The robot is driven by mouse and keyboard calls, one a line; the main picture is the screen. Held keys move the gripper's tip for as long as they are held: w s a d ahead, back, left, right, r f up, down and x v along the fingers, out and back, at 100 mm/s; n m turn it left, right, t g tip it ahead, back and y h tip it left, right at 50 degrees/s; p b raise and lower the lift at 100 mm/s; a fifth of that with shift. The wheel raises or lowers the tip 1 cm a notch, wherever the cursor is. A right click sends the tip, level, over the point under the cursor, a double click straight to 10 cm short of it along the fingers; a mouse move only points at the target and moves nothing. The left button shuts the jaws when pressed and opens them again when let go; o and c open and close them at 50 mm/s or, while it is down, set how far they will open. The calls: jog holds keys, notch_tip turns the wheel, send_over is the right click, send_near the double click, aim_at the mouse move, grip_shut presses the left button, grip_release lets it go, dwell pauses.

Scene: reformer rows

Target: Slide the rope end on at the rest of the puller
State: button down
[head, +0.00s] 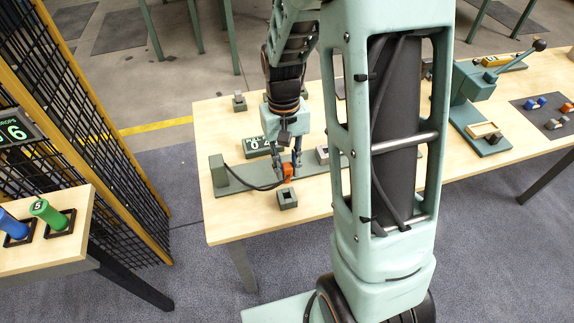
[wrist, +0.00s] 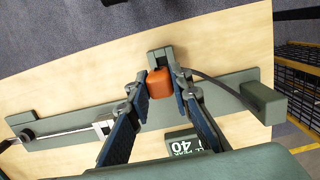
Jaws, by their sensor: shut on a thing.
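The orange rope end (head: 288,169) is between the two fingers of my gripper (head: 290,163), which are shut on it; both also show in the wrist view, the rope end (wrist: 160,83) and the gripper (wrist: 161,91). A dark rope (head: 255,186) curves from it to the upright block (head: 218,172) at one end of the puller's grey-green base (head: 237,178). The rest, a small slotted block (head: 287,199), stands at the base's near edge. In the wrist view the rope end overlaps the lower edge of the rest (wrist: 160,58); I cannot tell whether they touch.
A display box (head: 262,147) stands behind the base. A pale metal slider (wrist: 104,125) sits on the rail. A lever press (head: 478,100) stands farther right on the table. A black mesh fence (head: 100,120) and a side bench (head: 45,205) are at left.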

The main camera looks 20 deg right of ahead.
aim_at(287, 182)
jog(key=shift+f+b, duration=1.85)
jog(key=shift+f, duration=0.9)
jog(key=shift+f+b, duration=1.4)
jog(key=shift+f, duration=0.65)
jog(key=c, duration=1.7)
grip_release()
jog(key=shift+o, duration=0.2)
jog(key=r, duration=0.4)
jog(key=w+r, duration=0.1)
jog(key=r, duration=0.7)
jog(key=shift+w, duration=0.2)
